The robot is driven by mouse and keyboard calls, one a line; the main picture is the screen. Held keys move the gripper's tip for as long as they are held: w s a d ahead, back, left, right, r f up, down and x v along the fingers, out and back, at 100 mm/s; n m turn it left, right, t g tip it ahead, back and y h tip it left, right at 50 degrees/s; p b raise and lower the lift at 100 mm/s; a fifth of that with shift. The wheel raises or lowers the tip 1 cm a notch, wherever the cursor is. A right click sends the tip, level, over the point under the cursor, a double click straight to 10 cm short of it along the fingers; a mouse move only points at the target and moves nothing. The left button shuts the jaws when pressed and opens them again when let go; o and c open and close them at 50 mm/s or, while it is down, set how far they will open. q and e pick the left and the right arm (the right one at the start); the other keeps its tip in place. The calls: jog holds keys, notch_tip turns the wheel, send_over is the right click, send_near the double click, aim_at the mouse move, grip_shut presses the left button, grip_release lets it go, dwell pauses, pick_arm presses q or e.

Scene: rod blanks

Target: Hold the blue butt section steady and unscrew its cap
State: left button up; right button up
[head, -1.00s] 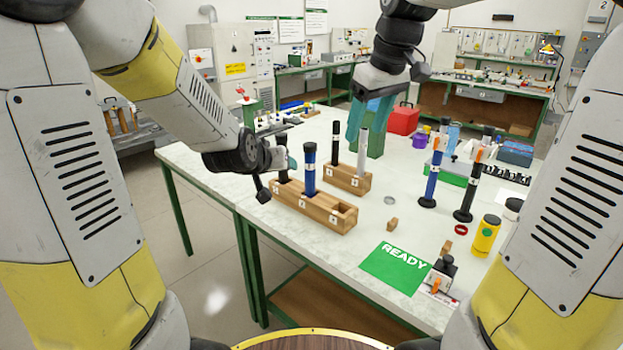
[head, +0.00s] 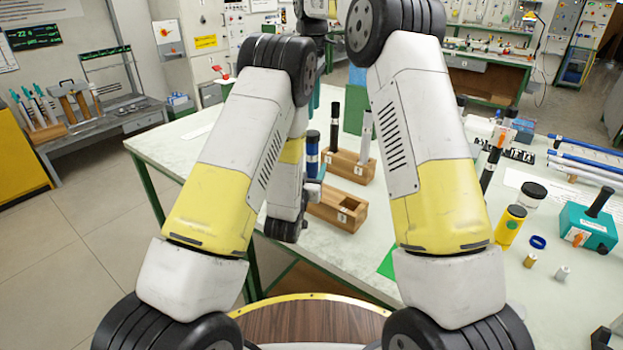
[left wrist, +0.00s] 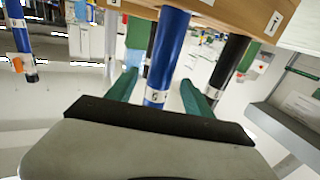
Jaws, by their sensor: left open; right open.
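The blue butt section (head: 312,163) stands upright in a wooden block (head: 342,213), with its dark cap (head: 313,136) on top. In the left wrist view, which is turned over, the blue section (left wrist: 169,50) runs down from the block and has a white label band. My left gripper (left wrist: 158,82) is open, with a green finger on each side of the section; I cannot tell whether they touch it. The cap end is hidden there behind the gripper body. My right gripper (head: 314,100) is open above and behind the section, mostly hidden by my arms.
A second wooden block (head: 350,170) behind holds a black rod (head: 334,127) and a grey rod (head: 367,132). A green box (head: 355,115) stands beyond. A yellow jar (head: 510,225) and a teal tool (head: 587,228) are at the right. My forearms hide the middle of the table.

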pick_arm(q)
jog(key=shift+x, duration=3.2)
grip_shut()
